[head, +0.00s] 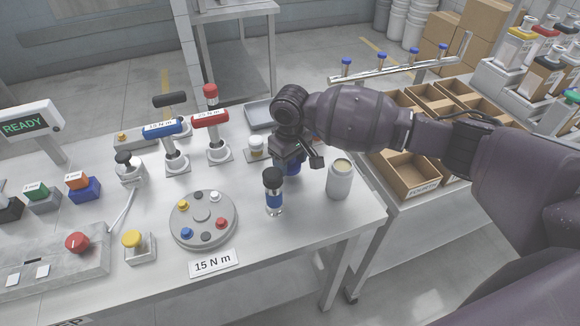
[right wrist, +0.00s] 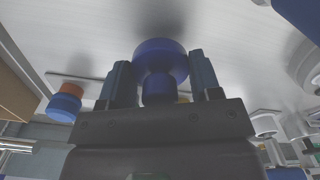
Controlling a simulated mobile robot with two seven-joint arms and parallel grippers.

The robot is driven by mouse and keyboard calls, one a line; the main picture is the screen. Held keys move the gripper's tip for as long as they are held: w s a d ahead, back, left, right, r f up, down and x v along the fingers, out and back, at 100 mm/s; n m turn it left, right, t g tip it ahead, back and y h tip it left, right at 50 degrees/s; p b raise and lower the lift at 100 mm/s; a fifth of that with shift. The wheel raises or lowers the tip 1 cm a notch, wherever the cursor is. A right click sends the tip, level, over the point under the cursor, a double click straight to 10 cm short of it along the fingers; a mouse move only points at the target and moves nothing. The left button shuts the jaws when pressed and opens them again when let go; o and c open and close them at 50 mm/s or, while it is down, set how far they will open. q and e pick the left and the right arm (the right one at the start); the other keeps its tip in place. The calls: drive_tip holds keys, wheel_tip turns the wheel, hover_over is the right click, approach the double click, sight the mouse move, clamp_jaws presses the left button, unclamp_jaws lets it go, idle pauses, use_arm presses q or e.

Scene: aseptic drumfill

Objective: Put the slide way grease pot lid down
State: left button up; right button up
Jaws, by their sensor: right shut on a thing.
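My right gripper (head: 289,158) is shut on a blue lid (head: 293,169), just left of an open white pot (head: 340,180) with pale grease showing inside. In the right wrist view the lid (right wrist: 161,55) shows as a round blue disc with a narrower knob, and the knob is between the two fingers (right wrist: 158,88). The lid is over the bench top; I cannot tell whether it touches it. In the head view the gripper hides most of the lid. My left gripper is not in view.
A black-capped bottle with a blue band (head: 273,192) stands close in front of the gripper. A round bolt plate (head: 203,220) is further left. Cardboard bins (head: 404,172) are right of the bench (head: 305,228).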

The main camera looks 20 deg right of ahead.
drive_tip(key=shift+f, duration=1.05)
drive_tip(key=shift+f, duration=0.1)
drive_tip(key=o, duration=0.9)
drive_tip(key=shift+c, duration=0.2)
drive_tip(key=shift+o, duration=0.8)
wheel_tip(320, 180, up, 12)
drive_tip(key=shift+r+p, duration=0.1)
drive_tip(key=shift+p, duration=0.7)
